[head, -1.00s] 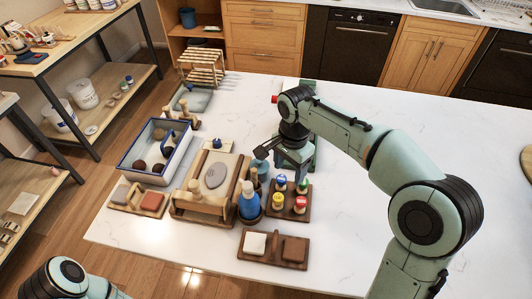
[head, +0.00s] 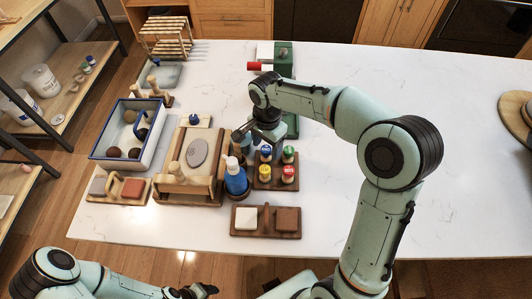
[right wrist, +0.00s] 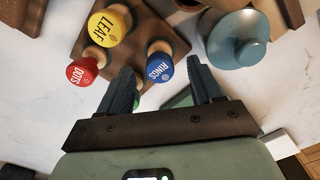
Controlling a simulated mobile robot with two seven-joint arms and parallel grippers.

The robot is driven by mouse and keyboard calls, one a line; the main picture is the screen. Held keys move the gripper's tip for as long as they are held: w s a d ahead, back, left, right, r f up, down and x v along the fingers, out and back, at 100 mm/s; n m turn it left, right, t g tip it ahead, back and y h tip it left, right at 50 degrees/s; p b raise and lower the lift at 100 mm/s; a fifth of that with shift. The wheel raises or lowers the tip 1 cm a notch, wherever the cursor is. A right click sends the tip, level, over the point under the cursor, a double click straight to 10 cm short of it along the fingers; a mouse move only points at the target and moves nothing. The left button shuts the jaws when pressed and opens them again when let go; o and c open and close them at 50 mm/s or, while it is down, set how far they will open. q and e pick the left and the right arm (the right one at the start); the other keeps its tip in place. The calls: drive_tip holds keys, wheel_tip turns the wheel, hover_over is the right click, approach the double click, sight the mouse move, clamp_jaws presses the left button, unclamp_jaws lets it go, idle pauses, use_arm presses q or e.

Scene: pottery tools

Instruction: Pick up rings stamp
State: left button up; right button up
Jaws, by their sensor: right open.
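The rings stamp has a blue top marked RINGS (right wrist: 159,67) and a wooden handle. It stands upright in a wooden stand (head: 262,183) and also shows in the head view as a blue-topped stamp (head: 266,150). My right gripper (right wrist: 160,75) is open, its two fingers on either side of the blue top in the wrist picture. I cannot tell whether they touch it. In the head view the right gripper (head: 258,139) hangs just behind the stand. My left gripper (head: 200,290) is low at the front edge, its jaws unclear.
The same stand holds the yellow LEAF stamp (right wrist: 110,26), the red DOTS stamp (right wrist: 82,71) and a green stamp (head: 289,151). A blue-grey lidded pot (right wrist: 238,40) is close to the right finger. A blue bottle (head: 236,178) stands left of the stand.

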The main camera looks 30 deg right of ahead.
sight(267, 148)
wheel_tip(267, 148, down, 4)
drive_tip(key=shift+r, duration=0.15)
drive_tip(key=c, duration=1.1)
drive_tip(key=shift+c, duration=0.2)
